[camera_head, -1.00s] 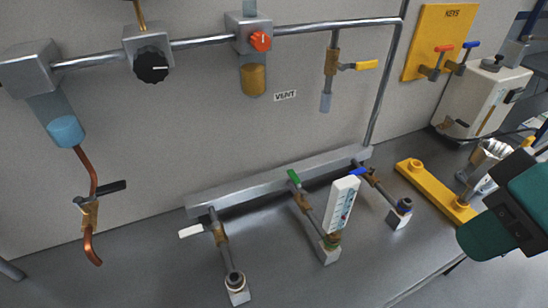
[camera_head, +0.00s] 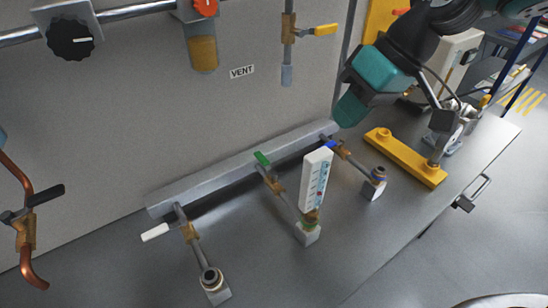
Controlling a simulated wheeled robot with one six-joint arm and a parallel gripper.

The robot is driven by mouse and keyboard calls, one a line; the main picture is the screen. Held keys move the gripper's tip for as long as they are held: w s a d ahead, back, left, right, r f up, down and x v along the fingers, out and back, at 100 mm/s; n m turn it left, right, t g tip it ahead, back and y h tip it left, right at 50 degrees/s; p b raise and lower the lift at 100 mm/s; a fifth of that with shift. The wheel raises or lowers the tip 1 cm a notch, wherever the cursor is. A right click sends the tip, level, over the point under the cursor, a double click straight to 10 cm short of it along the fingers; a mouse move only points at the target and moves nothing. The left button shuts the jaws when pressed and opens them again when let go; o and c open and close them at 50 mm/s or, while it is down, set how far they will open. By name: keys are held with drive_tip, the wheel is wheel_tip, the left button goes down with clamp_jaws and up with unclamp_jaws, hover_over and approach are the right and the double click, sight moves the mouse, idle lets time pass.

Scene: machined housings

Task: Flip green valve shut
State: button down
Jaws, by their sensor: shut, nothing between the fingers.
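The green valve handle (camera_head: 262,158) is on the middle branch pipe of the grey manifold. It appears to lie roughly along that pipe, at the manifold end of its brass valve body (camera_head: 278,187).
The white handle (camera_head: 155,232) on the left branch stands crosswise to its pipe. The blue handle (camera_head: 330,145) is partly behind the gauge. A yellow bar (camera_head: 405,158) lies on the bench at right.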

sight(266, 165)
drive_tip(key=w+a+f+y+b, duration=0.1)
drive_tip(key=w+f+b, duration=0.2)
drive_tip(key=w+f, duration=0.9)
drive_tip(key=w, duration=0.3)
drive_tip(key=shift+w+a+f+y+b, duration=0.3)
drive_tip(key=shift+w+a+y, duration=0.05)
drive_tip(key=shift+w+y, duration=0.05)
drive_tip(key=shift+s+a+f+p, duration=0.3)
drive_tip(key=shift+a+f+p, duration=0.3)
drive_tip(key=shift+a+f, duration=0.85)
drive_tip(key=shift+s+a+f+p, duration=0.35)
drive_tip(key=shift+a+f+p, duration=0.2)
drive_tip(key=shift+a+f, duration=0.9)
drive_tip(key=shift+s+a+f+p, duration=0.3)
drive_tip(key=shift+a+f+p, duration=0.3)
drive_tip(key=shift+a+f, duration=0.85)
